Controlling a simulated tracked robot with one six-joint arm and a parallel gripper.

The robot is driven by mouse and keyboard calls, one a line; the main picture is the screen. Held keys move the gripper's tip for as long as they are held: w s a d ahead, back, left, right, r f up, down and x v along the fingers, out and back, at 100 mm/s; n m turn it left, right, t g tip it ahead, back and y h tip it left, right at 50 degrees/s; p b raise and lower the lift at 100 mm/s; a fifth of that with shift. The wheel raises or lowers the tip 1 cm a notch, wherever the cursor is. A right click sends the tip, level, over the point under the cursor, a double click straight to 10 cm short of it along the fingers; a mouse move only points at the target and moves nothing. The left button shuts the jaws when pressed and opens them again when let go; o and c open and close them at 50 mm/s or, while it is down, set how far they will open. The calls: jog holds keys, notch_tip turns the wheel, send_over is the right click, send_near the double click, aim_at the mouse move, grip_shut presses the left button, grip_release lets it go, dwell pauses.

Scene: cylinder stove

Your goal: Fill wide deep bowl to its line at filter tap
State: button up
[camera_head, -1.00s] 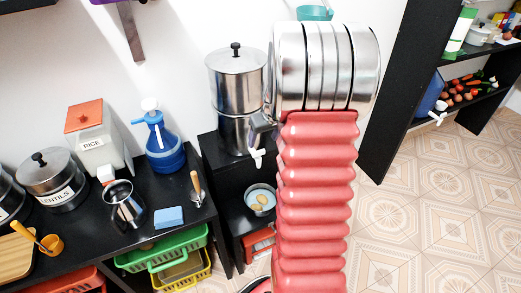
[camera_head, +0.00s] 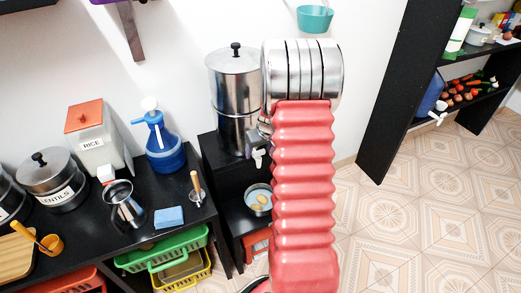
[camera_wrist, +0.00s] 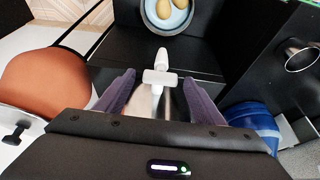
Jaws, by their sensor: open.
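The steel filter (camera_head: 236,75) stands on a black stand, with a white tap (camera_head: 258,153) low on its front. In the wrist view the tap (camera_wrist: 160,80) shows between my gripper's dark fingers (camera_wrist: 160,95). My gripper is open, with a finger on each side of the tap; I cannot tell whether either touches it. In the wrist view the bowl (camera_wrist: 150,13) holds two tan oval pieces in what looks like pale liquid. Its fill line cannot be made out.
The black counter (camera_head: 85,215) at left holds a blue pump bottle (camera_head: 166,158), a steel jug (camera_head: 122,207), a blue sponge (camera_head: 169,217), a rice box (camera_head: 93,148) and a lentils pot (camera_head: 58,185). A black shelf post (camera_head: 385,100) stands at right. Tiled floor lies clear between.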

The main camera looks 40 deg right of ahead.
jog(key=c, duration=1)
jog(key=shift+c, duration=0.2)
jog(key=shift+d+n, duration=0.1)
jog(key=shift+n, duration=0.4)
jog(key=shift+d+n+y, duration=0.1)
jog(key=shift+n+y, duration=0.7)
jog(key=shift+n, duration=0.7)
jog(key=o, duration=1)
jog(key=shift+o, duration=0.2)
